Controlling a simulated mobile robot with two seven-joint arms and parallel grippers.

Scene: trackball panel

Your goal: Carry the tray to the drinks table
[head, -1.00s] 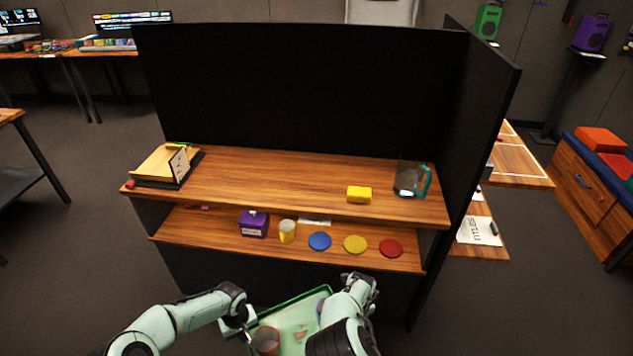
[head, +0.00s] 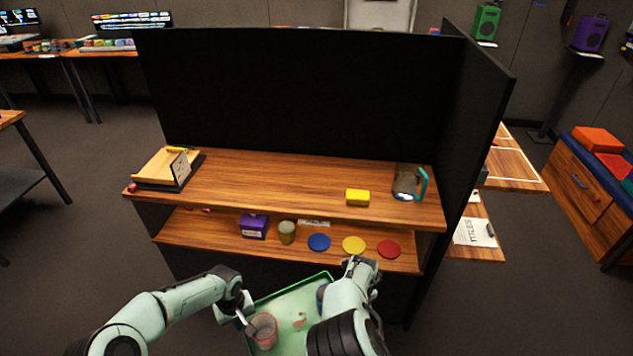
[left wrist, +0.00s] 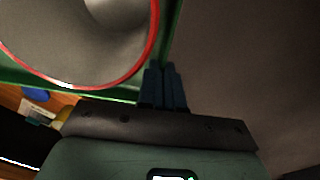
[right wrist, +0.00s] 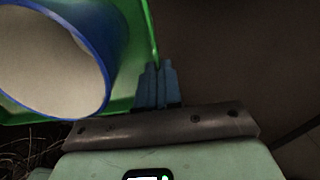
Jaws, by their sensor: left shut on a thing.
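The green tray (head: 283,300) is held low in front of the table. It carries a red-rimmed cup (head: 265,331) at left and a blue cup (head: 321,294), partly hidden by my right arm. My left gripper (head: 243,321) is shut on the tray's left edge; the left wrist view shows its fingers (left wrist: 164,80) at the green rim beside the red-rimmed cup. My right gripper's fingers (right wrist: 157,82) are together at the green rim beside the blue cup in the right wrist view. A two-level wooden table (head: 270,180) stands ahead; no label names it as the drinks table.
The upper shelf holds a pitcher (head: 405,183), a yellow block (head: 357,198) and a wooden stand (head: 166,167). Below are a purple box (head: 253,227), a jar (head: 287,232) and blue, yellow and red discs (head: 388,249). A black partition (head: 300,90) closes the back and right.

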